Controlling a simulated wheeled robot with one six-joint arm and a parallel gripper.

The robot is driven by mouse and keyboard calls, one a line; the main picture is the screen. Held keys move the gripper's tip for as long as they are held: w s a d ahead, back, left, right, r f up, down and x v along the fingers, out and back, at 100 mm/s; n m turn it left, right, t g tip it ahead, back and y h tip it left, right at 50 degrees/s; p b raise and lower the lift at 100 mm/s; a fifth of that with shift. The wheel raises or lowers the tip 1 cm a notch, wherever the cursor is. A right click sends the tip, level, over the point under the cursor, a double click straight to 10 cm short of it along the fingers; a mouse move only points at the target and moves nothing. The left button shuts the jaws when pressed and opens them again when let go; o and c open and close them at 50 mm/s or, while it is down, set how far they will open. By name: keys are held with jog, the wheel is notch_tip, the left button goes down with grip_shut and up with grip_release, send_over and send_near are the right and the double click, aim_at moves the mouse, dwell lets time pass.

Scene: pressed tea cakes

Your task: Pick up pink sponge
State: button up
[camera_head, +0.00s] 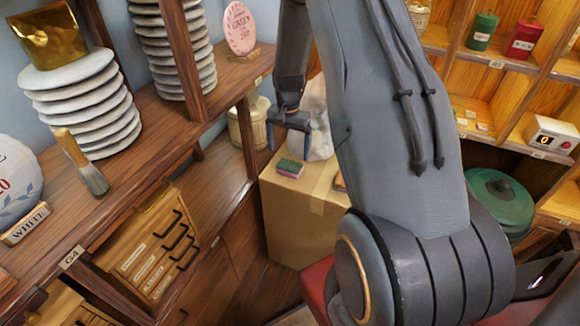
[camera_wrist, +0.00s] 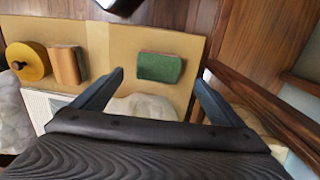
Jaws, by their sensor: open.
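A small sponge (camera_head: 290,168) with a green top and a pink lower layer lies on a cardboard box (camera_head: 300,205). In the wrist view its green top (camera_wrist: 160,68) shows just beyond the fingertips, between their lines. My gripper (camera_head: 289,145) is open and empty, pointing down above the box, close to the sponge and apart from it. Its two fingers also show in the wrist view (camera_wrist: 162,85).
A whitish lumpy thing (camera_wrist: 140,108) stands on the box close to my gripper. A tan-brown block (camera_wrist: 68,65) and a yellow round thing (camera_wrist: 28,62) lie farther left. Wooden shelves (camera_head: 215,115) with stacked discs (camera_head: 85,100) stand left of the box.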

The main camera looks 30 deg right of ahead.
aim_at(290, 165)
jog(key=shift+w+d+f, duration=0.1)
jog(key=shift+d+f, duration=0.1)
jog(key=shift+f, duration=0.5)
jog(key=f+p, duration=0.1)
jog(key=f, duration=0.2)
jog(key=f+p, duration=0.1)
jog(key=f, duration=0.1)
jog(key=shift+s+f+p, duration=0.25)
jog(key=shift+f+p, duration=0.1)
jog(key=shift+f, duration=0.6)
jog(key=c, duration=1.1)
